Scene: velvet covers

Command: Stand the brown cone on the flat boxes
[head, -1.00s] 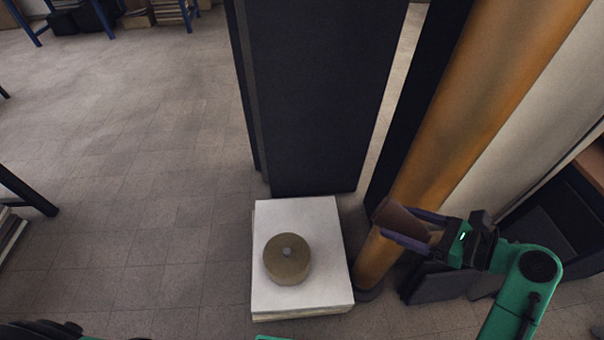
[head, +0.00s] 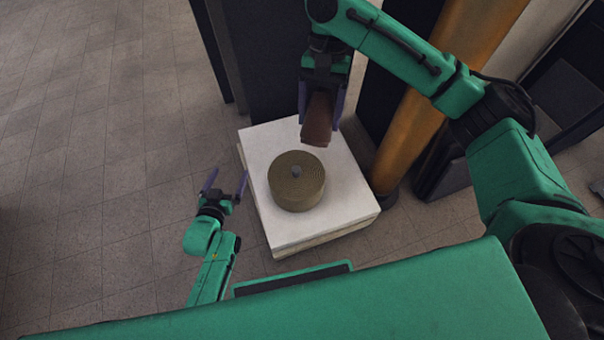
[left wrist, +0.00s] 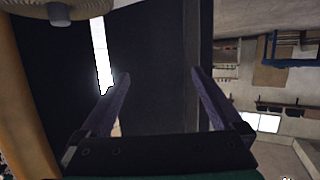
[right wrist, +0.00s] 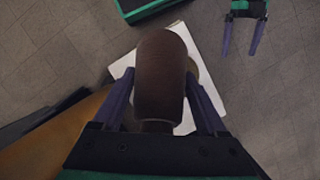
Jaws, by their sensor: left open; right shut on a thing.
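The brown cone (head: 317,122) is held by my right gripper (head: 321,108), over the back part of the white flat boxes (head: 343,216). It also shows between that gripper's fingers in the right wrist view (right wrist: 160,80). Its wider rounded end points away from the palm; it looks tilted, and I cannot tell its exact height above the boxes. The flat boxes lie stacked on the floor, partly visible in the right wrist view (right wrist: 121,66). My left gripper (head: 227,180) is open and empty, left of the boxes; it also shows in the right wrist view (right wrist: 241,52).
A round olive coil (head: 297,182) with a small pale knob sits mid-top on the boxes, just in front of the cone. Dark tall panels (head: 268,60) stand behind, with an orange column (head: 430,110) to the right. White box top is bare around the coil; floor at left is clear.

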